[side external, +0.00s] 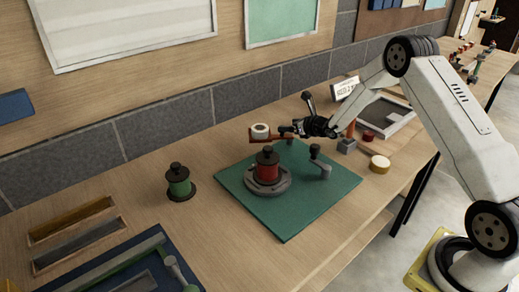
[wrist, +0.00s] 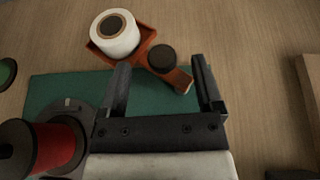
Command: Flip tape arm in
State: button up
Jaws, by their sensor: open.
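The tape arm is an orange-red bar holding a white tape roll (side external: 261,130) at its outer end, at the back of the green mat (side external: 292,222). In the wrist view the tape arm (wrist: 178,78) runs down right from the white roll (wrist: 114,36), past a dark round knob (wrist: 162,58). My gripper (side external: 287,131) is beside the arm's right end. In the wrist view my gripper (wrist: 160,70) is open, its fingers on either side of the bar's knob end. I cannot tell whether they touch it. A red spool (side external: 267,165) stands on a grey round base in front.
A green spool (side external: 179,182) stands left of the mat. A small grey crank-like post (side external: 319,162) stands on the mat's right. Wooden trays (side external: 75,232) lie at the left front.

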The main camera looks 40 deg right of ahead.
jog(key=shift+w+f, duration=0.35)
jog(key=shift+f, duration=0.45)
jog(key=shift+x, duration=1.1)
grip_shut()
